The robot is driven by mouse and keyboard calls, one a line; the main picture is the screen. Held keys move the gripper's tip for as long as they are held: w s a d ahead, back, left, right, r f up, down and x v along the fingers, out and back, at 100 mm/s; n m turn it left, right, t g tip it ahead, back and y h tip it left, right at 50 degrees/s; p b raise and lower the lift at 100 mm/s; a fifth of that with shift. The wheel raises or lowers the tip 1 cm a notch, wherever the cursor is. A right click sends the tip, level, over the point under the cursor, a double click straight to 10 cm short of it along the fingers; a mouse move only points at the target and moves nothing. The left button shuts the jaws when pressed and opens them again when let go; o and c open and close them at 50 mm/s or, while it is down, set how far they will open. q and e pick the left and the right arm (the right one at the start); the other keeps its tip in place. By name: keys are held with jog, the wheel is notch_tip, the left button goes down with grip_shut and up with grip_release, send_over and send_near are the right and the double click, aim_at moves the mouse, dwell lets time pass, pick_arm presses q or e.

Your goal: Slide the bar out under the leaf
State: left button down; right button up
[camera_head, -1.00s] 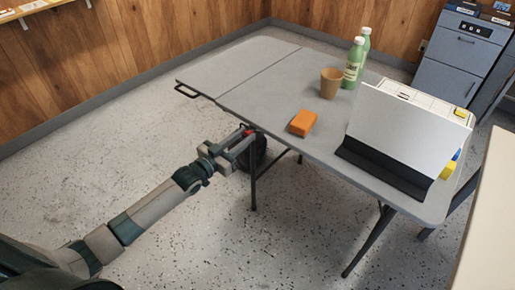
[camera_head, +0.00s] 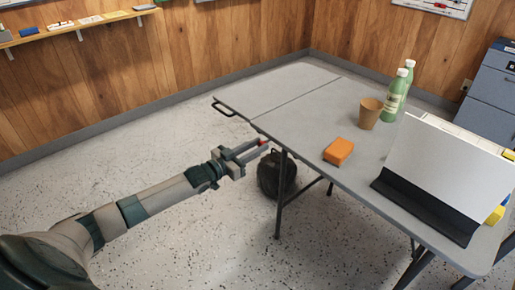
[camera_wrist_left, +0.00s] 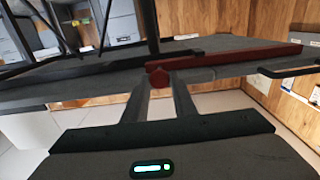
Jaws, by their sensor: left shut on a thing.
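The folding table's grey leaf (camera_head: 275,85) lies level with the main top (camera_head: 318,118), beyond a seam. A black loop handle (camera_head: 226,111) sits on the leaf's edge; it also shows in the left wrist view (camera_wrist_left: 292,70). The dark red bar (camera_wrist_left: 240,54) runs under the table toward the handle side in the left wrist view. Its red knob (camera_wrist_left: 158,79) sits between my left fingertips. My left gripper (camera_head: 258,148) is shut on the bar's knob at the table's near edge. The bar is mostly hidden by the tabletop in the head view. My right gripper is not in view.
A black bag-like thing (camera_head: 275,175) is on the floor beside a table leg (camera_head: 281,205). The floor at left is clear.

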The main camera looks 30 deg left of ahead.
pick_arm(q)
jog(key=c, duration=1.5)
grip_release()
jog(key=shift+w+a+r, duration=0.1)
jog(key=shift+a, duration=0.25)
jog(key=shift+o, duration=0.2)
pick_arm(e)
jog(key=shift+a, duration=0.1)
pick_arm(q)
jog(key=shift+v, duration=1.05)
jog(key=p+v, duration=0.1)
jog(key=v, duration=1.4)
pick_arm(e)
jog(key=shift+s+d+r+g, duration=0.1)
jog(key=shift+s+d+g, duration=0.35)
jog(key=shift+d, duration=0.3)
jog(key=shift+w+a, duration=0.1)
